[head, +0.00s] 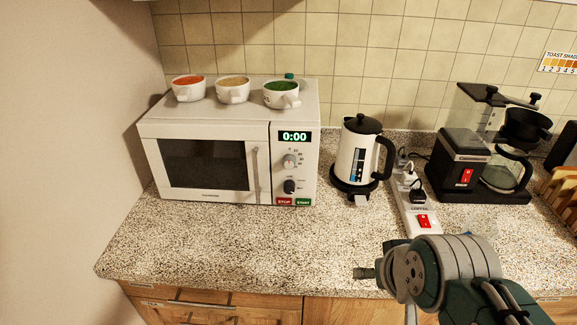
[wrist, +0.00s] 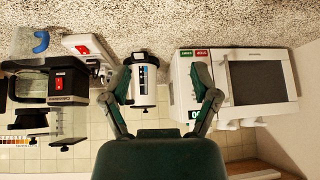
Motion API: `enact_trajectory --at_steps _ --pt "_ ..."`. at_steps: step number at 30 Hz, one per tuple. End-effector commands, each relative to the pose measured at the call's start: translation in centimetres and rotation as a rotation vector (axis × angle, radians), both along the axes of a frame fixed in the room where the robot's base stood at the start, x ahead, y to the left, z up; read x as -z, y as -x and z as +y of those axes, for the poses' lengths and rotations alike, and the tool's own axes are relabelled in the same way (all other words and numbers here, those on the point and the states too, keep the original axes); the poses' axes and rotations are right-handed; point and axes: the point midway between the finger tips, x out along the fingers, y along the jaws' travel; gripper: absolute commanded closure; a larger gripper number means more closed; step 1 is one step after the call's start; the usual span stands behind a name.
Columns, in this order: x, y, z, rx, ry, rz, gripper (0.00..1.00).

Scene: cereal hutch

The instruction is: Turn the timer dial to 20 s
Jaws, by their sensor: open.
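The white microwave (head: 205,118) stands at the left of the counter, and its green display (head: 295,136) reads 0:00. Below the display is a light grey dial (head: 289,161) with small printed marks around it, too small to read surely. A black knob (head: 290,187) sits under it. In the upside-down wrist view the microwave (wrist: 240,52) is at the right; my right-hand finger covers much of its control panel, and the dials cannot be made out. My gripper (wrist: 161,74) is open and empty, apart from the microwave. In the head view my arm is at the lower right.
Several bowls, one of them with green contents (head: 282,90), stand on the microwave. A white kettle (head: 360,155) stands to its right, then a power strip (head: 420,215) and a coffee maker (head: 470,160). The speckled counter (head: 220,240) is clear before the microwave.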

Motion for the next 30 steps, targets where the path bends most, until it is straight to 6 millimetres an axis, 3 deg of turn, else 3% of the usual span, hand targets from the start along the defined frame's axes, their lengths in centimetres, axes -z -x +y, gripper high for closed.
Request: enact_trajectory --at_steps 6,15,22,30 --pt "-0.3 -7.5 5.5 -0.122 -0.08 -0.226 0.22" --pt "-0.4 -15.1 11.5 -0.139 -0.103 -0.538 0.22" --pt "0.5 -18.5 14.3 -0.072 -0.019 -0.749 0.22" --pt "2.0 -19.4 16.0 0.027 0.163 -0.941 0.22"
